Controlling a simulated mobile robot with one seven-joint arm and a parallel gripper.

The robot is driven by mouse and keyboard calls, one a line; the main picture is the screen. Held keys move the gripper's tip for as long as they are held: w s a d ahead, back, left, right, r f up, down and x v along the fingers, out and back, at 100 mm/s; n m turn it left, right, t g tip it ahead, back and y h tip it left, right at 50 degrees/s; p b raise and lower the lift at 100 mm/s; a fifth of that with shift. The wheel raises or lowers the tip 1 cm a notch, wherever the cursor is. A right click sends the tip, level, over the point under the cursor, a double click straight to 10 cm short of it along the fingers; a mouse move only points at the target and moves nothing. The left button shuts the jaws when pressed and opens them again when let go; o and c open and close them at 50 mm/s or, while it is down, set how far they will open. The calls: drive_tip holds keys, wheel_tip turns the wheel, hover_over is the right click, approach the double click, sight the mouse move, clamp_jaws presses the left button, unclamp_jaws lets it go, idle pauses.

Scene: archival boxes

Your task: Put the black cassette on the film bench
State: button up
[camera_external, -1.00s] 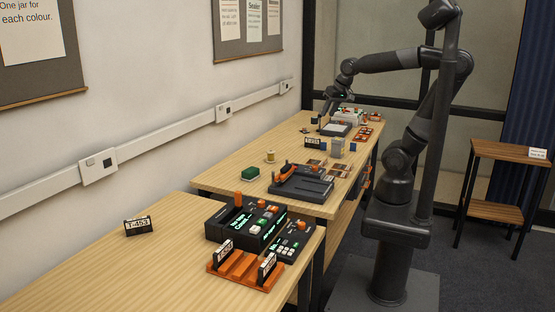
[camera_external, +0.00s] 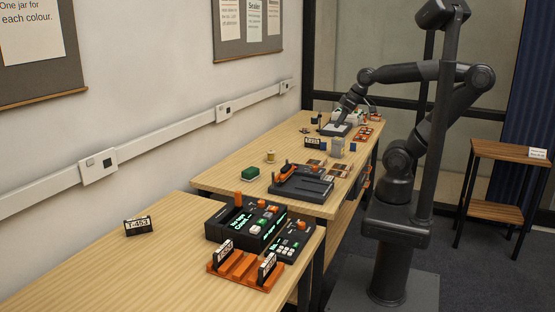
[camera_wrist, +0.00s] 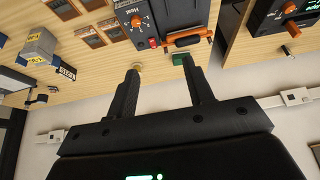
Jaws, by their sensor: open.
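Small black labelled blocks stand in several places, and I cannot tell for certain which is the black cassette. One marked T-453 (camera_external: 138,226) is alone on the near bench; another labelled block (camera_external: 312,142) stands midway on the far bench and shows in the wrist view (camera_wrist: 67,72). Two more labelled black pieces (camera_external: 267,268) stand upright in an orange rack. I cannot tell which surface is the film bench. My gripper (camera_wrist: 160,88) is open, with nothing between its fingers. In the external view it is at the far bench's back end, over a light-topped pad (camera_external: 335,129), fingertips unclear.
A dark device with an orange handle (camera_external: 301,182), a green block (camera_external: 250,174), a yellowish spool (camera_external: 270,156) and a grey box (camera_external: 337,147) stand on the far bench. A black console (camera_external: 246,226) is on the near bench. Most of the near bench's left side is clear.

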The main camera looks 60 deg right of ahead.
drive_tip(key=w+d+f+n+y, duration=0.1)
drive_tip(key=w+d+f+y, duration=0.2)
drive_tip(key=w+d, duration=0.7)
drive_tip(key=w+d+f+y, duration=0.2)
drive_tip(key=w+d+f, duration=0.2)
drive_tip(key=w+d, duration=0.55)
drive_tip(key=m+t+h, duration=0.1)
drive_tip(key=t+h, duration=0.1)
drive_tip(key=t, duration=0.5)
approach(313, 139)
drive_tip(key=x, duration=0.7)
drive_tip(key=d+x, duration=0.1)
drive_tip(key=x, duration=0.2)
drive_tip(key=shift+w, duration=0.35)
drive_tip(key=shift+d, duration=0.1)
drive_tip(key=shift+c, duration=0.5)
clamp_jaws()
